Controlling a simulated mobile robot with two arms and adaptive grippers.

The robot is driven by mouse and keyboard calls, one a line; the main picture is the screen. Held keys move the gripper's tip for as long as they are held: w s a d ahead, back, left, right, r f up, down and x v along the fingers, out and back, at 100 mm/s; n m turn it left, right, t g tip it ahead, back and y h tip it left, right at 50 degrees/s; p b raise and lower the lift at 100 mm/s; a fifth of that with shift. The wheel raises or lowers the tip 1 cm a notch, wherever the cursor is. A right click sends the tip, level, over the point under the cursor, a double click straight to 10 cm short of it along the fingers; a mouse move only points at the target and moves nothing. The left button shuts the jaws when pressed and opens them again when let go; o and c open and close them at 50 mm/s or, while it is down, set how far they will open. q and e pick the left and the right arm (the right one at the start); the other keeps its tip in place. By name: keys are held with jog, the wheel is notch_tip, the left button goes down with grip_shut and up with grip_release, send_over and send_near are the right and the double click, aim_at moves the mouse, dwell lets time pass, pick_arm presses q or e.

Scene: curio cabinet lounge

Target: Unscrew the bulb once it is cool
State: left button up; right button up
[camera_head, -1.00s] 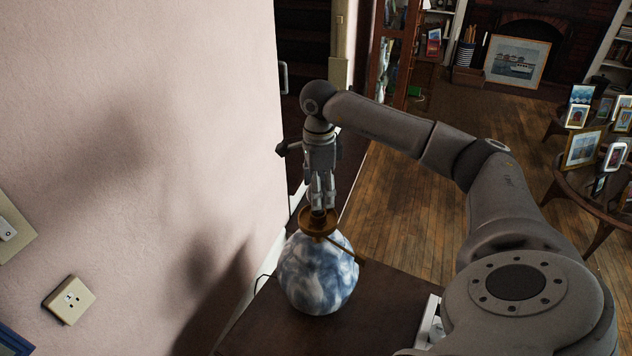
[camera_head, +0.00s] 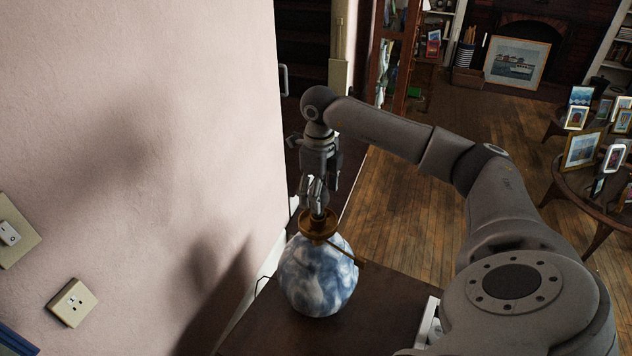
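A lamp with a round blue-and-white marbled base (camera_head: 318,278) stands upright on a dark wooden table. Its top is a brass-coloured cap (camera_head: 318,226) with a thin brass rod sticking out to the lower right. My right gripper (camera_head: 318,208) reaches in from the right and points down onto the middle of the cap. Its fingers are close together there. The bulb cannot be made out; the fingers cover the place above the cap. Whether the fingers press on it is too small to tell. No glow shows at the lamp. My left gripper is not in view.
A pink wall (camera_head: 140,130) is close on the left, with a socket plate (camera_head: 72,302) and a switch (camera_head: 10,232). A round table with picture frames (camera_head: 582,150) stands far right.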

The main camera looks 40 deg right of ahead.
jog(key=m, duration=0.5)
jog(key=shift+p, duration=0.4)
jog(key=shift+m+p, duration=0.45)
jog(key=shift+m, duration=2.05)
jog(key=shift+a, duration=0.1)
jog(key=shift+c, duration=0.3)
